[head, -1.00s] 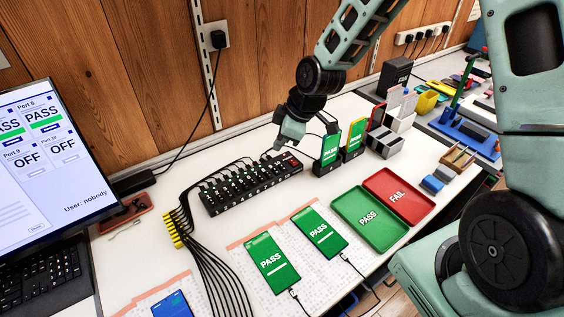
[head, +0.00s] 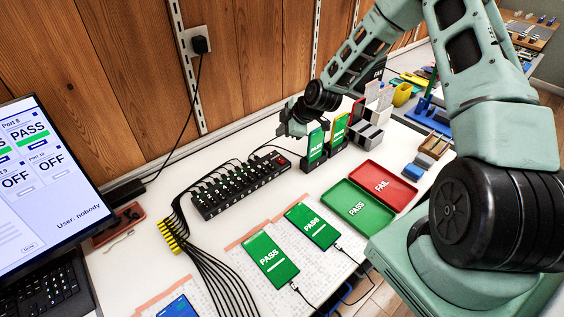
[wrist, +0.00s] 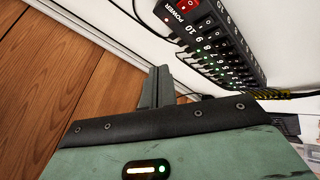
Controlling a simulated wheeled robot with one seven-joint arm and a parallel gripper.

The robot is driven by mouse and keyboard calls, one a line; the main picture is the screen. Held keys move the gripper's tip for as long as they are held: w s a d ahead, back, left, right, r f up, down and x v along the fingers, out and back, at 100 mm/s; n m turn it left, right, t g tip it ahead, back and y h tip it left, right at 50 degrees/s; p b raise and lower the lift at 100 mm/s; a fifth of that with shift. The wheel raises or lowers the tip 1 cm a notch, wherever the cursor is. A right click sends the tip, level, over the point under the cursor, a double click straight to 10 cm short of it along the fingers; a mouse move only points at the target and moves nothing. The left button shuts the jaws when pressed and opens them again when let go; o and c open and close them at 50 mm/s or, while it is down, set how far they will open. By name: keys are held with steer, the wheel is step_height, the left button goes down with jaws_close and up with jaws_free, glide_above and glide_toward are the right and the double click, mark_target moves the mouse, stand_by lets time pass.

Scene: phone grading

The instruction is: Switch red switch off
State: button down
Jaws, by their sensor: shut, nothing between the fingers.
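The red switch (head: 282,161) sits at the right end of a black, numbered power hub (head: 240,187) on the white bench. In the wrist view the red switch (wrist: 187,5) is at the top edge, partly cut off, beside the "POWER" label. I cannot tell which way its rocker is pressed. Small green lights show along the hub (wrist: 222,40) there. My gripper (head: 284,135) is just behind and above the switch end, apart from the switch. Its fingers (wrist: 157,87) are shut and empty, pointing beside the hub in the wrist view.
Phones on stands (head: 316,145) are close to the right of my gripper. Green (head: 357,222) and red (head: 402,192) trays lie right of two flat PASS phones. Black cables fan out from a yellow connector strip (head: 171,236). A wooden wall (head: 255,60) rises behind the bench.

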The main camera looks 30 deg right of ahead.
mark_target(284, 162)
steer(key=shift+s+d+f+b, duration=0.1)
steer(key=shift+s+f+b, duration=0.1)
steer(key=shift+f+b, duration=1)
steer(key=shift+s+a+f+b, duration=0.15)
steer(key=shift+f+b, duration=0.4)
steer(key=shift+f, duration=1.2)
steer(key=shift+s+d+f+b, duration=0.15)
steer(key=shift+s+f+b, duration=0.1)
steer(key=shift+f+b, duration=0.95)
steer(key=shift+f, duration=0.3)
steer(key=shift+f, duration=0.3)
steer(key=shift+s+f+b, duration=0.1)
steer(key=shift+f+b, duration=0.25)
steer(key=shift+b, duration=0.05)
steer(key=shift+r, duration=0.1)
steer(key=shift+r+p, duration=0.4)
steer(key=shift+r, duration=0.3)
steer(key=shift+w+r+p, duration=0.25)
steer(key=shift+r+p, duration=0.5)
steer(key=shift+r, duration=0.5)
steer(key=shift+w+r+p, duration=0.2)
steer(key=shift+r+p, duration=0.55)
steer(key=shift+r, duration=0.5)
